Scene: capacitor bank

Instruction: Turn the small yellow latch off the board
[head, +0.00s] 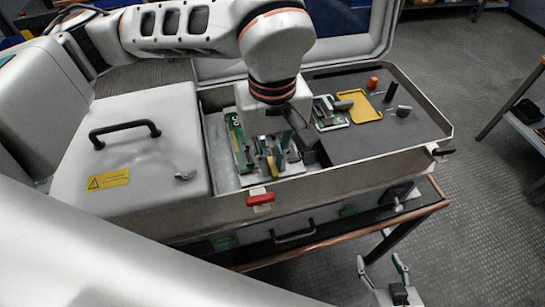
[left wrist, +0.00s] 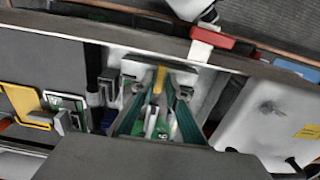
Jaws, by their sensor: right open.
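The small yellow latch (head: 271,165) is at the front of the green board (head: 238,143) in the open bay of the cabinet. It also shows in the left wrist view (left wrist: 160,77), upright in the picture near my fingertips. My left gripper (head: 274,158) points down over the board. In the left wrist view its green fingers stand apart on either side of the latch; I cannot tell whether they touch it. My gripper hides part of the board. My right gripper (head: 385,278) is open and empty, low in front of the bench.
A grey lid with a black handle (head: 125,133) lies left of the bay. A red clip (head: 260,199) sits on the front wall. Right of the bay are a second board (head: 328,113), a yellow tray (head: 359,98) and several small knobs on a dark panel.

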